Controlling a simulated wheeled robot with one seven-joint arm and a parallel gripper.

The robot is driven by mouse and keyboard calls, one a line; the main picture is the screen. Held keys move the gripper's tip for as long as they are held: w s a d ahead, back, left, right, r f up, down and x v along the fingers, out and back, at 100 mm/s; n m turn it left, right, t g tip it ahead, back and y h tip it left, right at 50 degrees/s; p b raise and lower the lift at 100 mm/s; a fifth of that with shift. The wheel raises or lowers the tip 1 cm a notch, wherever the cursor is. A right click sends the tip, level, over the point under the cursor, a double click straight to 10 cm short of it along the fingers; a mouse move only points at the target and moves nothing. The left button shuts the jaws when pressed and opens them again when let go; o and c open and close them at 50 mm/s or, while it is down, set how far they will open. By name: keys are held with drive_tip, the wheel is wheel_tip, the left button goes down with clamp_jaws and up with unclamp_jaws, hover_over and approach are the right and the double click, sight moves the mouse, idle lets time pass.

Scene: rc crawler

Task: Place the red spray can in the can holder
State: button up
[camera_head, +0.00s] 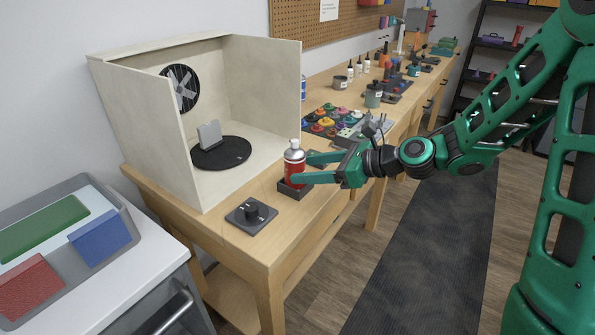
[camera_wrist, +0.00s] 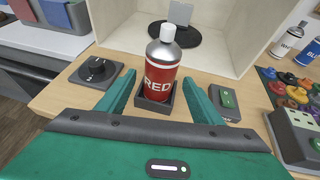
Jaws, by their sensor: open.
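The red spray can (camera_head: 294,161) stands upright in the black can holder (camera_head: 286,191) at the front of the wooden bench. In the wrist view the can (camera_wrist: 161,75) reads "RED", and the holder's walls (camera_wrist: 153,105) show around its base. My gripper (camera_head: 308,167) is at the can from the right, with its green fingers spread. In the wrist view the open fingers (camera_wrist: 157,98) lie on either side of the can and holder, with gaps visible. The underside of the can is hidden inside the holder.
A pale spray booth (camera_head: 260,75) with a black turntable (camera_head: 221,153) stands behind. A black knob box (camera_head: 251,214) sits left of the holder, and a small box with a green button (camera_wrist: 227,98) sits right. Paint pots (camera_head: 325,122) and more cans (camera_wrist: 288,38) stand farther right.

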sight(304, 169)
drive_tip(key=shift+v, duration=1.85)
drive_tip(key=s+d+f+n+g+h, duration=0.1)
drive_tip(key=s+d+f+n+h, duration=0.25)
drive_tip(key=s+d+n, duration=0.4)
drive_tip(key=s+d+f+n+g+h, duration=0.2)
drive_tip(key=s+d+n+h, duration=0.25)
drive_tip(key=d, duration=0.55)
drive_tip(key=s+d+r+n+g+h, duration=0.1)
drive_tip(key=s+d+n, duration=0.1)
drive_tip(key=s+d, duration=0.4)
drive_tip(key=s+d+r+n+g+h, duration=0.2)
drive_tip(key=s+d, duration=0.5)
drive_tip(key=s, duration=0.6)
drive_tip(key=shift+d+r+n+h, duration=0.2)
drive_tip(key=shift+d+n+h, duration=0.1)
drive_tip(key=shift+n, duration=0.4)
